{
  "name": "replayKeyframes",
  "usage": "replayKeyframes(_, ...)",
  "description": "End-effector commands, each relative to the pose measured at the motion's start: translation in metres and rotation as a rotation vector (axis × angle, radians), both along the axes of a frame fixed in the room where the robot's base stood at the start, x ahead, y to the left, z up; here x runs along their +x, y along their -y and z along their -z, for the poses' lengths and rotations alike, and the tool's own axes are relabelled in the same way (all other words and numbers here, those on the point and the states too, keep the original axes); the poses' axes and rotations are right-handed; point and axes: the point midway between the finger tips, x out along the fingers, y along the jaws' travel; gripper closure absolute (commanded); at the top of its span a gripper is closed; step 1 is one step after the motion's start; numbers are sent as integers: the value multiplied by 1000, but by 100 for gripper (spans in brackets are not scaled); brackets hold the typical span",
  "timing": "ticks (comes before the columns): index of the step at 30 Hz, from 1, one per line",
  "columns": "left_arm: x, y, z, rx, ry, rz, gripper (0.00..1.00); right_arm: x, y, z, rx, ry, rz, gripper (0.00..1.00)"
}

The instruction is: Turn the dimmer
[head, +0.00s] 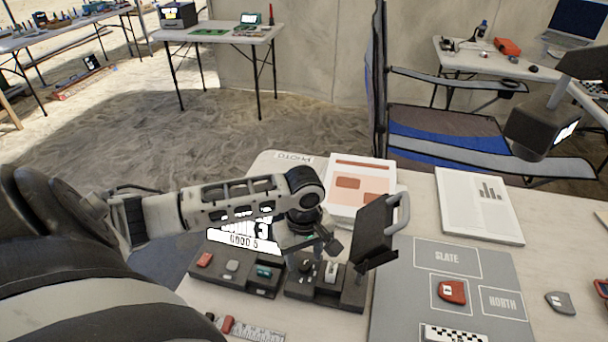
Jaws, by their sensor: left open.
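My left gripper (318,246) reaches in from the left and points down over a dark control box (325,292) on the table. Its fingers are apart, just above the small knobs or switches on the box. A light-coloured lever or knob (331,271) stands up from the box's top beside the fingertips. I cannot tell which control is the dimmer, or whether a finger touches one. Part of the box's back is hidden by the gripper. A dark upright panel with a grey handle (375,235) stands at the box's right. My right gripper is not in view.
A dark tray (238,268) with small red, grey and teal pieces lies left of the box. A grey sorting mat (405,300) with a red piece lies right. Printed sheets (480,205) lie behind. A dark lamp-like head (540,130) hangs at upper right. A folding chair (440,145) stands beyond.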

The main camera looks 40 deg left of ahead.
Motion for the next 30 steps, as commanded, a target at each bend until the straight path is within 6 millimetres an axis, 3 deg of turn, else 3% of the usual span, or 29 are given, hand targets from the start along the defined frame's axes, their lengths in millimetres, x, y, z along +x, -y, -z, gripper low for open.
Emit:
replayKeyframes(6,0,0,21,0,0,-2,53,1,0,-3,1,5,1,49)
replayKeyframes(16,0,0,24,1,1,-1,53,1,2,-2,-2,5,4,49)
replayKeyframes(21,0,0,23,1,0,-1,98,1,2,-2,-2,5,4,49)
replayKeyframes(30,0,0,23,1,0,21,98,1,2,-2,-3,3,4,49)
